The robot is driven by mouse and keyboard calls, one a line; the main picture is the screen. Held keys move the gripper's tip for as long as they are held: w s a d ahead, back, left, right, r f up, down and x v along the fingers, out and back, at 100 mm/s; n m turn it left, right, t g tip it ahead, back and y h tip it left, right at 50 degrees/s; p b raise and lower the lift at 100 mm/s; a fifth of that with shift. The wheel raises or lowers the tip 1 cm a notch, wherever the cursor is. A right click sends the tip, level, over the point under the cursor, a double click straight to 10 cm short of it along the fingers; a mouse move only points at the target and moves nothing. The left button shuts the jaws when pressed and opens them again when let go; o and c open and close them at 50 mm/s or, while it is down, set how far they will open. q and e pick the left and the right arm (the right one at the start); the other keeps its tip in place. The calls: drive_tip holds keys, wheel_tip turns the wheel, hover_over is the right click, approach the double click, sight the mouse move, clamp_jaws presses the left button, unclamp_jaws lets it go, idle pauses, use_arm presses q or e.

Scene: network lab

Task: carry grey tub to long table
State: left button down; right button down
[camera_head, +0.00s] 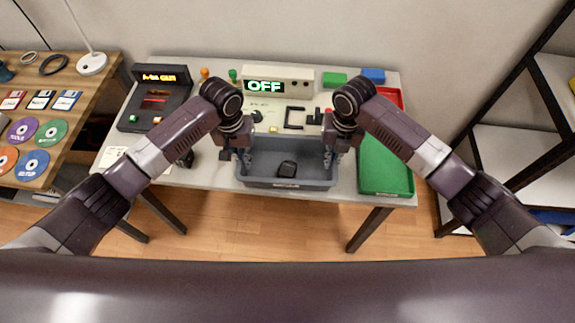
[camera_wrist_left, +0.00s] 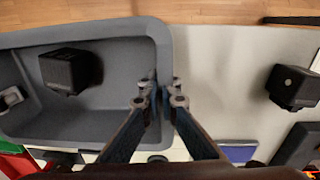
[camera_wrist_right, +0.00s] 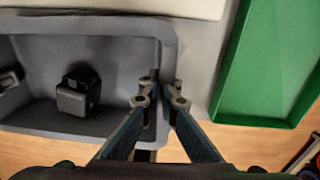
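The grey tub (camera_head: 285,184) is at the front middle of the pale table, with a small black block (camera_head: 287,169) inside. My left gripper (camera_head: 237,158) is at the tub's left end wall; in the left wrist view its fingers (camera_wrist_left: 161,92) straddle the rim and look closed on it. My right gripper (camera_head: 332,157) is at the right end wall; in the right wrist view its fingers (camera_wrist_right: 160,92) pinch the rim in the same way. The tub looks level. I cannot tell whether it touches the tabletop.
A green tray (camera_head: 386,167) lies right of the tub. An OFF-display device (camera_head: 278,82) stands behind it, and a black device (camera_head: 155,98) at the back left. A wooden table (camera_head: 60,85) with discs is at left, a shelf (camera_head: 510,150) at right.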

use_arm(q)
drive_tip(key=shift+r, duration=0.2)
use_arm(e)
drive_tip(key=shift+r, duration=0.15)
